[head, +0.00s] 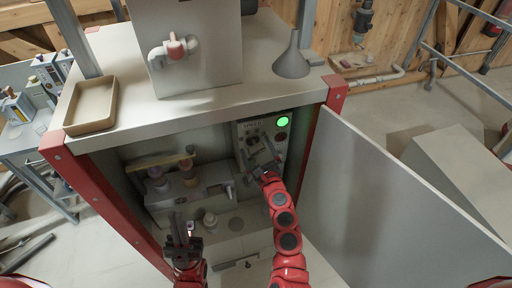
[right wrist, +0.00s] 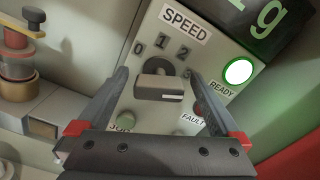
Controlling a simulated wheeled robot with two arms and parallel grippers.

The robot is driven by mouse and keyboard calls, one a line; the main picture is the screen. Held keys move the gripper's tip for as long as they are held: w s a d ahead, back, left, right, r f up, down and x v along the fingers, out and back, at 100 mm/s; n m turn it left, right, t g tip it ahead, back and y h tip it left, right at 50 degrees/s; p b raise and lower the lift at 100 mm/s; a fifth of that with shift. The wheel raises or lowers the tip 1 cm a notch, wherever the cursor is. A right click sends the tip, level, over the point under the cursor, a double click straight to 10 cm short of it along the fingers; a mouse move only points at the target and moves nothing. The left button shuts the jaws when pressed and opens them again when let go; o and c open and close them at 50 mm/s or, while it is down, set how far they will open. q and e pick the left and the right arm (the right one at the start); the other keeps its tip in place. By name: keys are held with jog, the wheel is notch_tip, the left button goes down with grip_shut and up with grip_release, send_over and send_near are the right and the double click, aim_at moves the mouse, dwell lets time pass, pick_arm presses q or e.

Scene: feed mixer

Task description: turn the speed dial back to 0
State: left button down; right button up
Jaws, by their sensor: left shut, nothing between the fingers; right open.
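The speed dial (right wrist: 158,88) is a dark knob with a grey grip bar on the panel under the SPEED label (right wrist: 185,22). Digits 0, 1 and 2 arc above it. The bar lies nearly level, with a white mark on its right half; the right finger partly covers that side's digit. My right gripper (right wrist: 161,77) is open, its fingers on either side of the dial; contact cannot be told. In the head view the right gripper (head: 262,163) is at the panel (head: 245,135) inside the cabinet. My left gripper (head: 186,222) is shut and empty, low in front of the cabinet.
A green READY lamp (right wrist: 238,71) is lit right of the dial, with a red FAULT button (right wrist: 198,108) and a green button (right wrist: 126,117) below. The open cabinet door (head: 390,200) stands right of my right arm.

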jog(key=shift+w+a, duration=0.1)
jog(key=shift+w, duration=0.05)
jog(key=c, duration=1.4)
